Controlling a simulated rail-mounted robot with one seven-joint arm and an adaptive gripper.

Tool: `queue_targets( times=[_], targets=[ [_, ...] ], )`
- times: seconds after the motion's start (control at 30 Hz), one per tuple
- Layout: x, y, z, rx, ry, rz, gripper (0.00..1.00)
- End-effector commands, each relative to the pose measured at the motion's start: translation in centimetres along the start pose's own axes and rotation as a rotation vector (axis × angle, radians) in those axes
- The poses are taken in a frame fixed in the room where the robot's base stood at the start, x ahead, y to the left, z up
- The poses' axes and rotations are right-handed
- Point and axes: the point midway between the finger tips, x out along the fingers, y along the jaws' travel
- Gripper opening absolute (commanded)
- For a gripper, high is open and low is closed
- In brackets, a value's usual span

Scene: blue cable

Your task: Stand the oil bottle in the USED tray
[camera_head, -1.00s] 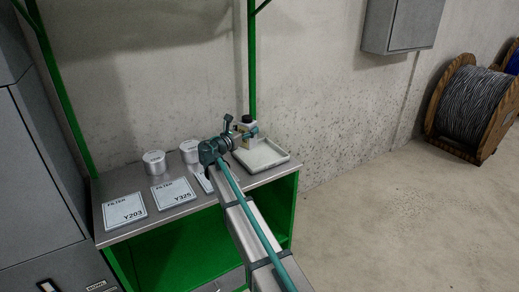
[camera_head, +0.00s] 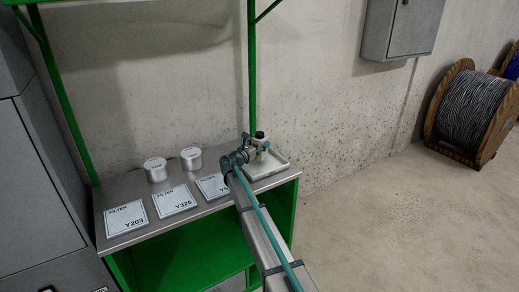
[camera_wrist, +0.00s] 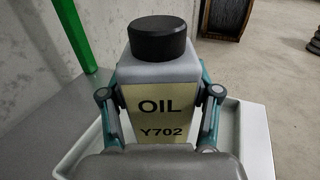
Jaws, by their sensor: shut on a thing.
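The oil bottle (camera_wrist: 160,72) is grey with a black cap and a label reading OIL Y702. It looks upright in the wrist view. My gripper (camera_wrist: 160,108) is shut on it, one finger on each side. In the head view the bottle (camera_head: 260,143) shows small beyond my gripper (camera_head: 258,152). A white shallow tray (camera_head: 277,170) lies at the right end of the bench; its rim also shows around the bottle in the wrist view (camera_wrist: 255,140). The bottle is over or in this tray; its base is hidden, so contact cannot be told. No USED marking is visible.
Two silver filter cans (camera_head: 155,169) stand at the back of the grey bench (camera_head: 120,190). Several filter cards (camera_head: 174,200) lie along its front. A green post (camera_head: 252,75) rises behind the tray. A cable drum (camera_head: 475,110) stands far right on the floor.

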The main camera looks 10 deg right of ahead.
Motion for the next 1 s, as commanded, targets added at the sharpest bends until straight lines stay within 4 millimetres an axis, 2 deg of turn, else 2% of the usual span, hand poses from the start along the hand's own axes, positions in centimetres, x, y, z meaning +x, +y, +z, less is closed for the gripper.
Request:
queue_targets(
  times=[0.1,0.2,0.57,0.6,0.73,1.0],
  targets=[
    [-0.1,0.0,-1.8,-0.002,0.001,0.0,0.1],
    [-0.1,0.0,-2.5,-0.001,0.0,0.0,0.1],
    [-0.1,0.0,-2.9,0.0,-0.001,0.0,0.1],
    [-0.1,0.0,-3.0,0.0,0.001,0.0,0.65],
    [-0.1,0.0,-3.0,0.0,0.001,0.0,0.87],
    [-0.1,0.0,-3.0,0.0,0.001,0.0,0.87]
  ],
)
